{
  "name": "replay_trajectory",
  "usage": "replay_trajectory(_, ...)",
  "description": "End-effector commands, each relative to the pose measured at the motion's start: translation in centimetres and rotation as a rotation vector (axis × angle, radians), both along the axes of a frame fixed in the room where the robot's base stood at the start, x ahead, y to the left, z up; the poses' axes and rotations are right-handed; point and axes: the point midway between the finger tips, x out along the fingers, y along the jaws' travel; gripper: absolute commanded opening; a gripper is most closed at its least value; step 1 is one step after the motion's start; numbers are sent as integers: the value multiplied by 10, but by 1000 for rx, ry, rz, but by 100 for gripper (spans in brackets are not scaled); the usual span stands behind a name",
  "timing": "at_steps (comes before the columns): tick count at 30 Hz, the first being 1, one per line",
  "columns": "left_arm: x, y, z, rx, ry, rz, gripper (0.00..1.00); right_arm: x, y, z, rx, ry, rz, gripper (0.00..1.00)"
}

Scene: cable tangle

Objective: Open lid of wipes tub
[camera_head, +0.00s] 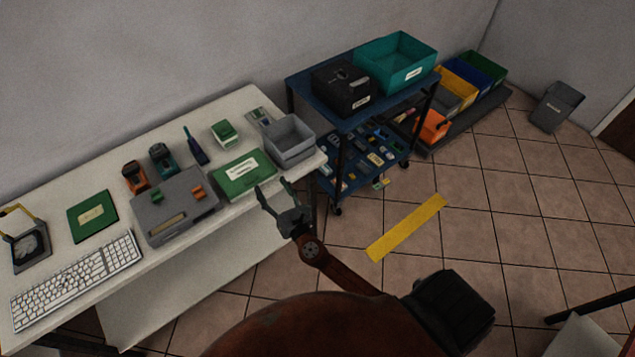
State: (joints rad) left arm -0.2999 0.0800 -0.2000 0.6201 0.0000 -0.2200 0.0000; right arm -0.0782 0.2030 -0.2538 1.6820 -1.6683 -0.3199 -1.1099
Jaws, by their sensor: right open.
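No thing in view can be told for certain to be the wipes tub. A flat green box with white labels (243,172) lies near the front edge of the white table, and its lettering is too small to read. A smaller green and white box (225,132) stands behind it; its top looks closed. My left gripper is not in view.
A grey open bin (289,140) stands at the table's right end. A grey toolbox (174,205), a keyboard (77,279) and a green book-like item (92,216) are further left. A blue cart (340,115) with bins stands beyond. The tiled floor at right is mostly clear.

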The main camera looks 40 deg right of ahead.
Motion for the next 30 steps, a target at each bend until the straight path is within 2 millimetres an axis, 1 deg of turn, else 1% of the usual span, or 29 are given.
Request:
replay_trajectory(3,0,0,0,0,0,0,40,-8,-20,7,114,-12,-57,58)
replay_trajectory(8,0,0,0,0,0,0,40,-20,-48,12,271,-27,-135,58)
replay_trajectory(18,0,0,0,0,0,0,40,-50,-104,12,594,-56,-302,58)
replay_trajectory(24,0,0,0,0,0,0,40,-64,-124,8,721,-67,-370,58)
replay_trajectory(30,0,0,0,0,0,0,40,-69,-130,6,769,-71,-395,58)
